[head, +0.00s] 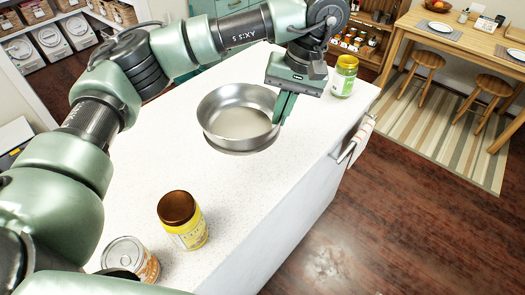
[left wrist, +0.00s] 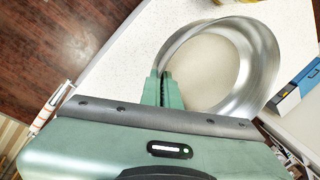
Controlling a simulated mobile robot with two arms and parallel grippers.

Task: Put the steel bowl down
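The steel bowl (head: 238,122) is a wide, shiny, empty bowl over the white counter, upright or nearly so. A dark shadow lies close under it in the head view; I cannot tell whether its base touches the counter. My left gripper (head: 284,107) points down at the bowl's right side, with its fingers shut on the rim. In the left wrist view the fingers (left wrist: 164,90) pinch the rim of the bowl (left wrist: 262,65), and the counter shows around it. My right gripper is not in view.
The white counter (head: 265,195) has free room in front of the bowl. A green jar with a yellow lid (head: 344,77) stands just right of my left gripper. A brown-lidded yellow jar (head: 183,220) and a can (head: 131,258) stand near the front. A towel (head: 357,140) hangs at the right edge.

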